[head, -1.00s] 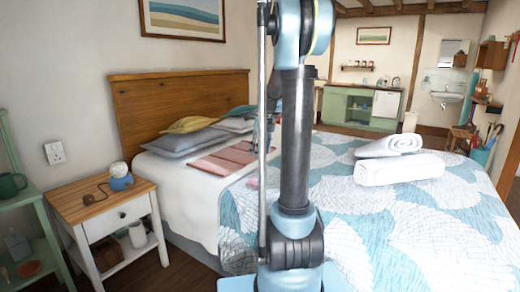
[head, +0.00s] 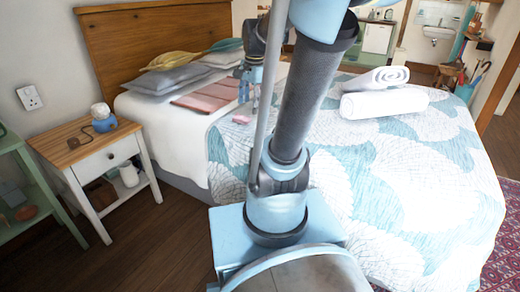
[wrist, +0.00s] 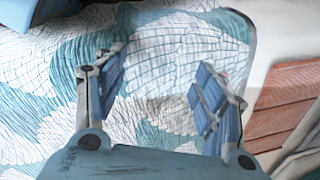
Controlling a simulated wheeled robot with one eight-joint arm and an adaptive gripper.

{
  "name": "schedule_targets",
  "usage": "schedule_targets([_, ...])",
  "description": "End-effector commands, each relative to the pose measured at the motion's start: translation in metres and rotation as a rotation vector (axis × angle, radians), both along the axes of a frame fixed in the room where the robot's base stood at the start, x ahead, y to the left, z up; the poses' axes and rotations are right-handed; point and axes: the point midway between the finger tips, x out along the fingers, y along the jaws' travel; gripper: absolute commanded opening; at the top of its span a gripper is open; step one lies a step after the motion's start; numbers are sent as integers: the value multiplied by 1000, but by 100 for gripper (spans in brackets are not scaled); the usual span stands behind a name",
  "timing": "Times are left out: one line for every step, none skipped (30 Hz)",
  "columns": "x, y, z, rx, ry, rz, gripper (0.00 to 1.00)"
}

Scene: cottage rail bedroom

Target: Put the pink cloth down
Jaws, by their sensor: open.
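My gripper (head: 243,98) is over the bed and looks small and partly hidden behind my arm in the head view. In the wrist view my gripper (wrist: 160,85) is open, with only patterned bedspread visible between its fingers. A small pink cloth-like patch (head: 241,119) lies on the bedspread just below the gripper in the head view, apart from the fingers. Another bit of pink shows beside my arm; I cannot tell whether it is the same cloth. A larger folded pink throw (head: 208,97) lies flat toward the pillows. It also shows at the right of the wrist view (wrist: 288,98).
The bed has a blue and white bedspread (head: 390,165), two rolled white towels (head: 385,103) and grey and yellow pillows (head: 170,80). A nightstand (head: 75,150) with a blue-and-white object stands left of the bed. Bare floor (head: 160,235) lies in front.

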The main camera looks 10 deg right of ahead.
Motion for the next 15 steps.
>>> schedule_targets([-17,1,-7,-15,-8,80,64])
schedule_targets([-25,2,-10,-26,-12,132,64])
schedule_targets([-36,2,-15,-40,-19,202,64])
schedule_targets([-44,3,-19,-51,-23,254,64])
schedule_targets([-52,3,-23,-61,-26,304,64])
schedule_targets([-63,3,-29,-76,-31,374,64])
schedule_targets([-70,3,-34,-88,-35,427,64])
schedule_targets([-78,3,-39,-98,-39,478,64])
schedule_targets([-88,3,-45,-113,-44,548,64])
schedule_targets([-95,3,-51,-124,-47,600,64])
schedule_targets([-102,4,-56,-136,-50,652,64])
schedule_targets([-111,4,-63,-150,-54,718,64])
schedule_targets([-117,4,-68,-160,-57,768,64])
schedule_targets([-123,4,-73,-171,-59,813,64])
schedule_targets([-130,3,-80,-184,-62,872,64])
